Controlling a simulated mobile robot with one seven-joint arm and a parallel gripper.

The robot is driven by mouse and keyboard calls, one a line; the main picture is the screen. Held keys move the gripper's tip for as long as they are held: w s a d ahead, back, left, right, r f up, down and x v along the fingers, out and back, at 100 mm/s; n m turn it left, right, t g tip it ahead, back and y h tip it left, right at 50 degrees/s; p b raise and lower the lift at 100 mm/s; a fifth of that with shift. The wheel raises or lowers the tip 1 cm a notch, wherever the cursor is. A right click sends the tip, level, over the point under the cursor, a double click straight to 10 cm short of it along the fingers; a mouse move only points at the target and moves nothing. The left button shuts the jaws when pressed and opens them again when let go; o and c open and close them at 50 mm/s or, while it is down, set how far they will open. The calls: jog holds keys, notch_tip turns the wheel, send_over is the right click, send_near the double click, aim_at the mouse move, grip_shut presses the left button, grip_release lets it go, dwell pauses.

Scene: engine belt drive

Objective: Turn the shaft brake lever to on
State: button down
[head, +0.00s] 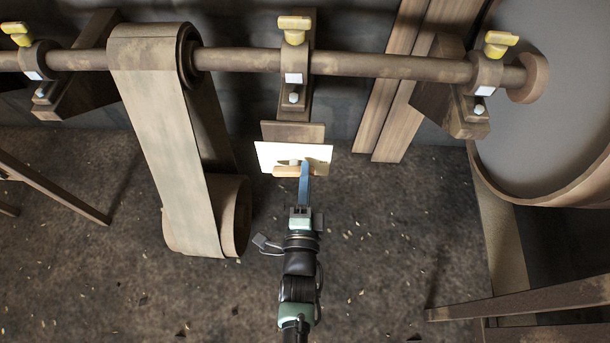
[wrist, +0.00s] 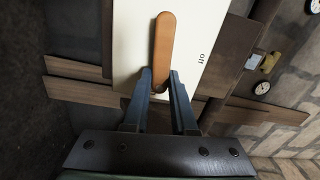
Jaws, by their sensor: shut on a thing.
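The shaft brake lever (head: 285,171) is an orange-brown wooden handle on a white plate (head: 265,153), below the middle of the shaft. In the head view it lies roughly level across the lower part of the plate. In the wrist view the lever (wrist: 164,40) stretches away from the fingers across the plate (wrist: 130,35). My gripper (head: 304,168) reaches the plate from below, its blue fingers over the lever's right part. In the wrist view my gripper (wrist: 159,80) is shut on the lever's near end. A short dark label (wrist: 201,57) is printed beside the lever, turned sideways.
A long shaft (head: 390,66) runs across above the plate, with yellow-topped bearings (head: 293,30). A wide belt (head: 165,130) hangs at left, and a large wheel (head: 560,100) stands at right. Wooden beams (head: 530,297) cross the lower right. The floor around my arm is open.

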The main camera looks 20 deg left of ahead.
jog(key=shift+f+m, duration=0.2)
jog(key=shift+m, duration=0.3)
jog(key=shift+s, duration=0.1)
jog(key=c, duration=0.7)
grip_release()
jog(key=p+v, duration=0.3)
jog(key=v, duration=1)
